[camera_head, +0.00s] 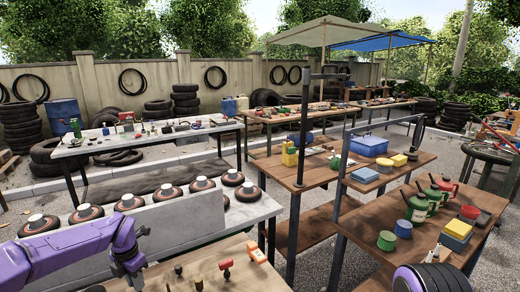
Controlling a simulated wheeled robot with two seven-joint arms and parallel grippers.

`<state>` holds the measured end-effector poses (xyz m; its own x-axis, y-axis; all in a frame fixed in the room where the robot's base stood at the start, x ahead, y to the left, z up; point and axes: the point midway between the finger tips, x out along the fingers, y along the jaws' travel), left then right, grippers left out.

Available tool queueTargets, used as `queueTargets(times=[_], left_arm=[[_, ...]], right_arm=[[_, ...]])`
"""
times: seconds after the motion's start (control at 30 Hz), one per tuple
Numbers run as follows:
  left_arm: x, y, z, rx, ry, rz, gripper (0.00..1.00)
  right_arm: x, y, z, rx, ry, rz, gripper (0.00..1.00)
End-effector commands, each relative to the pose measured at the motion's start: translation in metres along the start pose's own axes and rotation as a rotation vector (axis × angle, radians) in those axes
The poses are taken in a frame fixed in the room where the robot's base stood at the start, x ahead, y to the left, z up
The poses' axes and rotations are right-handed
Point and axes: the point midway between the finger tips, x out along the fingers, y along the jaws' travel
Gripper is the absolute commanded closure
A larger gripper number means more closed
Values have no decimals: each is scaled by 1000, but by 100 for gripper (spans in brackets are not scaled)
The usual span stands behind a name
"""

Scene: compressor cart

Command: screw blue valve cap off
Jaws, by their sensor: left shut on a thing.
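My left arm comes in from the left edge in purple. My left gripper (133,282) hangs at its end, low over the front wooden bench, cut close to the bottom edge of the picture. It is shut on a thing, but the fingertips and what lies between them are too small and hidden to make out. I cannot pick out a blue valve cap for sure in this view. My right gripper is not in view.
The front wooden bench (205,262) bears a red-handled tool (226,268) and an orange piece (257,254). Behind it, a grey bench holds several dark discs with white tops. A wooden table on the right carries cans, including a blue-topped one (403,228), and boxes.

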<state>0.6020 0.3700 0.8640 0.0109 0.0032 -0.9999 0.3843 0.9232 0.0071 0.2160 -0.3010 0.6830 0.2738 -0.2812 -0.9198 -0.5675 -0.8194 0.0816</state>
Motion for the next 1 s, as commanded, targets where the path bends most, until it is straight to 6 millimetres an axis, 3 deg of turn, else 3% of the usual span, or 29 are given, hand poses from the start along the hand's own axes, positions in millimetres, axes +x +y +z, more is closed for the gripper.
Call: queueTargets(times=[0.33, 0.63, 1.0], left_arm=[[4, -4, -1, -42, 6, -8, 100], [6, -4, -1, -291, 7, -6, 100], [5, -4, -1, -346, 8, -5, 100]], right_arm=[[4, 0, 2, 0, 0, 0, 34], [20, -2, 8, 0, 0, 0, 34], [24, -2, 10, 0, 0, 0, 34]])
